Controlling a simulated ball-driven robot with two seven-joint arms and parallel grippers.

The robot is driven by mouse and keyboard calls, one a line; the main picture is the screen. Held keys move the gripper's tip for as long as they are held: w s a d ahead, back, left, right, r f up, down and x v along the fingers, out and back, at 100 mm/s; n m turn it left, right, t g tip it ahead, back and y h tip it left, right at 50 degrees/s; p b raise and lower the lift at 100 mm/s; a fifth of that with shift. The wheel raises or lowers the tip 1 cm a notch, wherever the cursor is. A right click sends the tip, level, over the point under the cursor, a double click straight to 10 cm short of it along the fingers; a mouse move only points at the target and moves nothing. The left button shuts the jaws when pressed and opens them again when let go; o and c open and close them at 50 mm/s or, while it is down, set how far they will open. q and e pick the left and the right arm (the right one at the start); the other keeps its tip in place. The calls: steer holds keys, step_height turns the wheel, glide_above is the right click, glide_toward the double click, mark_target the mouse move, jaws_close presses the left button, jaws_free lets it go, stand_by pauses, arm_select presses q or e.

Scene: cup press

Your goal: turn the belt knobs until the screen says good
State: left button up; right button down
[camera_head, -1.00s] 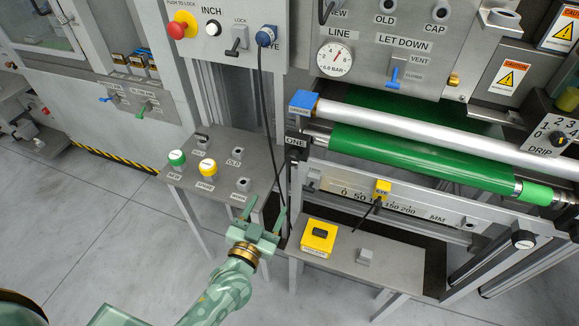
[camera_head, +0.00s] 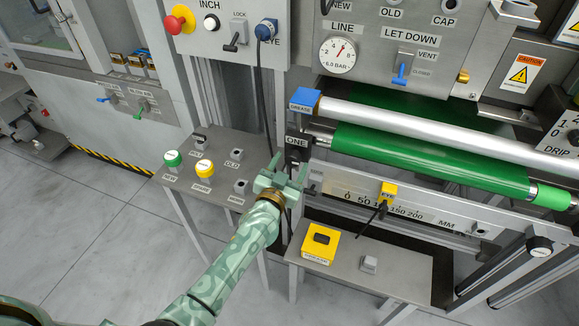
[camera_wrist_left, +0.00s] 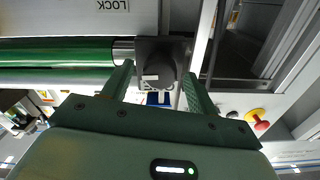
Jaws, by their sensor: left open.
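The green belt roll (camera_head: 430,160) runs across the right of the head view. At its left end is a dark block marked ONE (camera_head: 297,142). My left gripper (camera_head: 288,164) is open just below this block, fingers pointing up at it. In the left wrist view a dark round knob (camera_wrist_left: 158,72) on the dark block sits between the open fingers (camera_wrist_left: 159,76); I see no clear contact. Another dark knob (camera_head: 539,246) with a pale label is at the right. A yellow box (camera_head: 318,243) has a small dark window; no text on it is readable. My right gripper is not in view.
A small grey table (camera_head: 218,150) holds green and yellow knobbed items left of my arm. A low grey shelf (camera_head: 405,268) bears the yellow box. A black cable (camera_head: 266,110) hangs near the gripper. A pressure gauge (camera_head: 337,56) is above the belt.

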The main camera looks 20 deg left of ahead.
arm_select(q)
steer(key=c, duration=1)
steer(key=shift+r+n+p, duration=0.25)
steer(key=shift+n+p, duration=0.4)
steer(key=shift+n, duration=0.25)
steer(key=n+p, duration=0.1)
steer(key=n, duration=0.2)
steer(key=shift+f, duration=0.2)
steer(key=o, duration=1)
